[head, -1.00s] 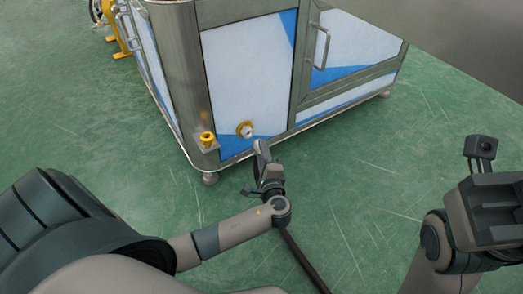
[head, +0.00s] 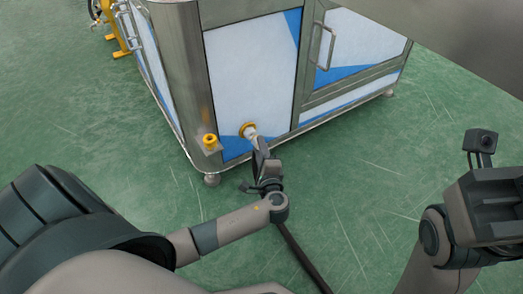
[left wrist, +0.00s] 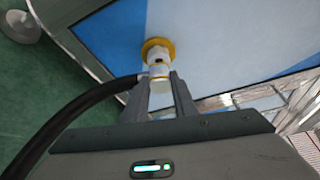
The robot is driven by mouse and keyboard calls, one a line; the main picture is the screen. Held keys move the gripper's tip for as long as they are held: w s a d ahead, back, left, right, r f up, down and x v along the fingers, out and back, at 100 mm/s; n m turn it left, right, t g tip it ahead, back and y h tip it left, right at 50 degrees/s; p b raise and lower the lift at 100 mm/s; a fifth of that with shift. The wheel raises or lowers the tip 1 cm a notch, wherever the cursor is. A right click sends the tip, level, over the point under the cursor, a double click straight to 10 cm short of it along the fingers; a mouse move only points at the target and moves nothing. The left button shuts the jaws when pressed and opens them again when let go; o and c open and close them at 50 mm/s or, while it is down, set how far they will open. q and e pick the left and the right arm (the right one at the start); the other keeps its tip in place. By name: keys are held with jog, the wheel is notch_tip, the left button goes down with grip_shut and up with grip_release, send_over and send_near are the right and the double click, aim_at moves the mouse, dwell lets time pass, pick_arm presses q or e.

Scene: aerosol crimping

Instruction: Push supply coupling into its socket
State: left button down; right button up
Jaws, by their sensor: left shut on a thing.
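The socket (head: 247,130) is a yellow ring low on the white and blue machine panel. It also shows in the left wrist view (left wrist: 158,44). My left gripper (head: 259,146) is right in front of it. In the left wrist view its fingers (left wrist: 159,98) are shut on the white supply coupling (left wrist: 159,70), which is in line with the socket. The coupling's front end meets the white middle of the yellow ring; how deep it sits I cannot tell. A black hose (left wrist: 75,112) runs from beside the coupling to the lower left. My right gripper's fingertips are not visible in the head view.
A yellow fitting (head: 210,141) on a small bracket sticks out at the machine's corner, left of the socket. The steel-framed machine (head: 250,75) stands on feet.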

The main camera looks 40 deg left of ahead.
pick_arm(q)
jog(key=shift+w+a, duration=0.1)
jog(key=shift+a, duration=0.05)
jog(key=shift+r+p, duration=0.1)
jog(key=shift+p, duration=0.6)
dwell(1.9)
jog(key=shift+w+a, duration=0.1)
jog(key=shift+a, duration=0.35)
dwell(0.5)
dwell(0.5)
jog(key=shift+a+p, duration=0.1)
jog(key=shift+p, duration=0.35)
dwell(0.7)
jog(key=shift+a, duration=0.1)
dwell(0.6)
jog(key=c, duration=1.4)
grip_release()
jog(key=shift+w, duration=0.1)
jog(key=shift+o, duration=0.2)
